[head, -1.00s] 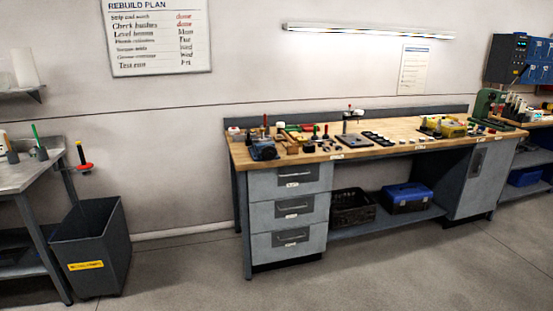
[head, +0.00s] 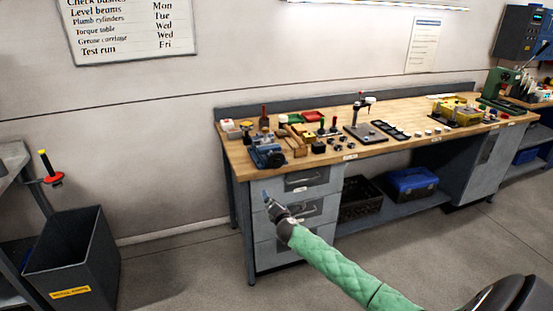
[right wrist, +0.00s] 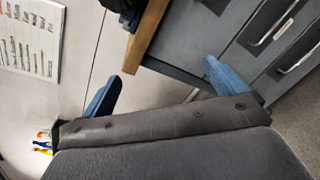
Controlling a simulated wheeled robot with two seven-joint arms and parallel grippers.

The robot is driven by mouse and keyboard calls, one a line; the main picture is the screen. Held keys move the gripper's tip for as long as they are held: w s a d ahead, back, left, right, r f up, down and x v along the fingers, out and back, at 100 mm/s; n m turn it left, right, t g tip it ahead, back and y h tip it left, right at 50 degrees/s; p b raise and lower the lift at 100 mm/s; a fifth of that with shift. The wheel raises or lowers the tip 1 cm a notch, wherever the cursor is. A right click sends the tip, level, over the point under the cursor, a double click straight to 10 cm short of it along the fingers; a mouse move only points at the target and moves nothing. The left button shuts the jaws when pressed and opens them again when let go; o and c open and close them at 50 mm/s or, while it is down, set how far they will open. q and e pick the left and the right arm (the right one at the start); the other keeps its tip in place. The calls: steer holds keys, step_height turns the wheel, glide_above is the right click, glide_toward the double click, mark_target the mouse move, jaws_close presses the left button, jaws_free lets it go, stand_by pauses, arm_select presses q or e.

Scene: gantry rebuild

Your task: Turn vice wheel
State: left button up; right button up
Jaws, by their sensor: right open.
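A blue vice (head: 266,152) stands on the left front corner of the wooden workbench (head: 440,140) in the head view. Its wheel is too small to make out clearly. My right gripper (head: 267,197) is in front of the bench's drawers, below and apart from the vice. In the right wrist view its two blue fingers (right wrist: 158,85) are spread wide with nothing between them. A dark part at the top of that view, by the bench edge (right wrist: 148,35), may be the vice, but it is cut off. My left gripper is not in view.
Small tools, blocks and trays crowd the bench top right of the vice. A dark bin (head: 75,258) stands on the floor at left, by a metal table (head: 14,158). A green machine (head: 499,88) stands at the bench's right end. Floor before the bench is clear.

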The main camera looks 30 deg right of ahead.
mark_target(277, 162)
steer(key=w+d+r+n, duration=0.1)
steer(key=w+d+r, duration=0.1)
steer(key=r, duration=0.1)
steer(key=w+d+r+n+t+p, duration=0.1)
steer(key=w+d+r+n, duration=0.1)
steer(key=w+d+r, duration=0.1)
steer(key=w+d+r+n, duration=0.2)
steer(key=w+d+r, duration=0.1)
steer(key=shift+d+r+t+y+p, duration=0.1)
steer(key=shift+d+t+y+p, duration=0.2)
steer(key=shift+t+p, duration=0.1)
steer(key=p+x, duration=0.1)
steer(key=x, duration=0.3)
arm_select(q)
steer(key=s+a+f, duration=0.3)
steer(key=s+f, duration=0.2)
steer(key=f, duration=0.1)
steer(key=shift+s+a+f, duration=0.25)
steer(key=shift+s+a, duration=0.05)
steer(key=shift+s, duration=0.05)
arm_select(e)
steer(key=shift+x, duration=0.9)
steer(key=shift+a, duration=0.1)
steer(key=shift+c, duration=0.3)
steer(key=c, duration=0.9)
